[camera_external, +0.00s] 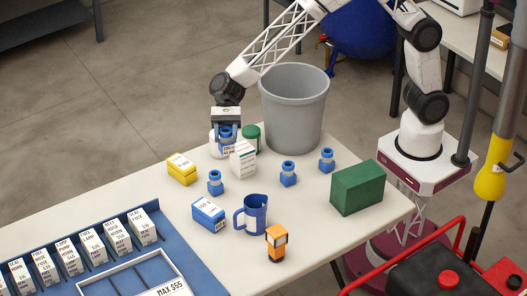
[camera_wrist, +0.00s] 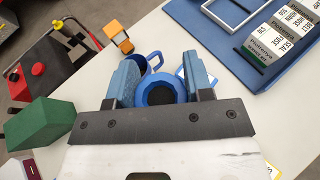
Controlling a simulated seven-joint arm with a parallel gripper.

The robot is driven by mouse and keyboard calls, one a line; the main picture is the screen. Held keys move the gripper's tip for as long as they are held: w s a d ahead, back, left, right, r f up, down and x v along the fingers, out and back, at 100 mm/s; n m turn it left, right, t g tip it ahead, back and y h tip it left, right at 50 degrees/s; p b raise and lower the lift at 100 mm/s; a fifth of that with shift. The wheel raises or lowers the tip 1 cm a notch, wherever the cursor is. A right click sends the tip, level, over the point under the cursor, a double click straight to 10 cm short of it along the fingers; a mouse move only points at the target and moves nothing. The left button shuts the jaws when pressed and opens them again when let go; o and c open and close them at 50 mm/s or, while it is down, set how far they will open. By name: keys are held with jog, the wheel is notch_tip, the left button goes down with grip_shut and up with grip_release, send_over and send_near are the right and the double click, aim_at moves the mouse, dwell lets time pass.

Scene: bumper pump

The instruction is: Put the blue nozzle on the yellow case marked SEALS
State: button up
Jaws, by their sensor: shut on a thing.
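My gripper (camera_external: 226,122) is shut on a blue nozzle (camera_external: 226,135) near the table's far left side. The wrist view shows this nozzle (camera_wrist: 160,94) between the two blue fingers, with its dark round opening facing the camera. The yellow case (camera_external: 183,173) with a white label lies on the table, left of and nearer the camera than the gripper; its print is too small to read. Its top looks clear. Three other blue nozzles stand on the table: one near the yellow case (camera_external: 215,183) and two farther right (camera_external: 288,174), (camera_external: 326,160).
A white box (camera_external: 243,160) and a green-lidded container (camera_external: 251,138) stand close beside the gripper. A grey bin (camera_external: 295,108) stands behind. A blue case (camera_external: 208,214), blue mug (camera_external: 256,214), orange item (camera_external: 276,243) and green block (camera_external: 358,188) occupy the front and right.

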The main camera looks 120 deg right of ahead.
jog(key=w+d+m+t+h, duration=0.1)
jog(key=w+d, duration=0.2)
jog(key=d, duration=0.8)
jog(key=w+d+m+t+h, duration=0.1)
jog(key=w+d, duration=0.3)
jog(key=d, duration=0.6)
jog(key=f, duration=0.5)
jog(key=shift+d+f, duration=0.3)
jog(key=shift+d, duration=0.1)
notch_tip(320, 180, down, 6)
jog(key=shift+f, duration=0.15)
jog(key=shift+f, duration=1.8)
jog(key=shift+f, duration=0.1)
